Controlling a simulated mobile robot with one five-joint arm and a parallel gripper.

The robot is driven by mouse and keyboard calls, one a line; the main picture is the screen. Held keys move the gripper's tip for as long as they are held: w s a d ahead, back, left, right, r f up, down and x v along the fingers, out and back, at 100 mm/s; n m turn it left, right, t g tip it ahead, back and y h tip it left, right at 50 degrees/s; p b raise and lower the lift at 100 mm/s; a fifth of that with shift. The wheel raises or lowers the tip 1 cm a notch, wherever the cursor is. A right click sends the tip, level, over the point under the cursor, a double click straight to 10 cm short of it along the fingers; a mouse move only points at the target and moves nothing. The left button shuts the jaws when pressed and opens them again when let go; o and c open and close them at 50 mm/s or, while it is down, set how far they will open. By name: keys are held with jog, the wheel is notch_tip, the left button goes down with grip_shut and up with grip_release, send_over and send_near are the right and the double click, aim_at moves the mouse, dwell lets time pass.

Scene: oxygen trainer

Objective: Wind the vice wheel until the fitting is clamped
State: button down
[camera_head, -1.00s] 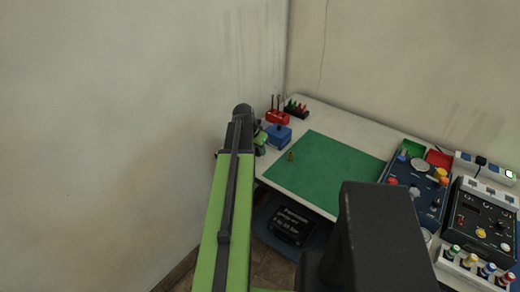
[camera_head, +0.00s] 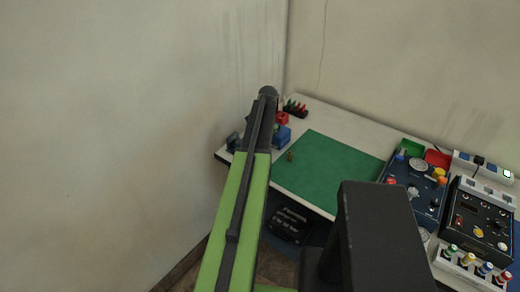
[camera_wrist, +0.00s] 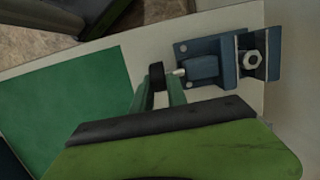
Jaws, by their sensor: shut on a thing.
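The blue vice (camera_wrist: 205,68) sits on the white table near its edge in the wrist view. A silver hex fitting (camera_wrist: 253,60) is between its jaws; I cannot tell whether both jaws touch it. The dark vice wheel (camera_wrist: 157,74) is on a pale shaft at the vice's left side. My gripper (camera_wrist: 162,84) is shut on the wheel, one green finger on each side. In the head view, part of the vice (camera_head: 233,142) shows left of my arm, and my arm hides the gripper and wheel.
A green mat (camera_head: 327,170) covers the table (camera_head: 350,128) beside the vice. A blue box (camera_head: 283,134) and a red holder (camera_head: 282,118) stand just right of my arm. Control panels (camera_head: 415,185) are at the right. A wall (camera_head: 110,130) is close on the left.

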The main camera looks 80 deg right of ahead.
jog(key=shift+s+f+t+y+b, duration=0.25)
jog(key=shift+y+b, duration=0.25)
jog(key=shift+y, duration=0.3)
jog(key=shift+t, duration=0.25)
jog(key=shift+r+y, duration=0.1)
jog(key=shift+y, duration=0.3)
jog(key=c, duration=1.3)
grip_release()
jog(key=shift+s+a+r, duration=0.1)
jog(key=shift+s, duration=0.05)
jog(key=p+v, duration=1.5)
jog(key=v, duration=0.2)
jog(key=shift+r, duration=0.1)
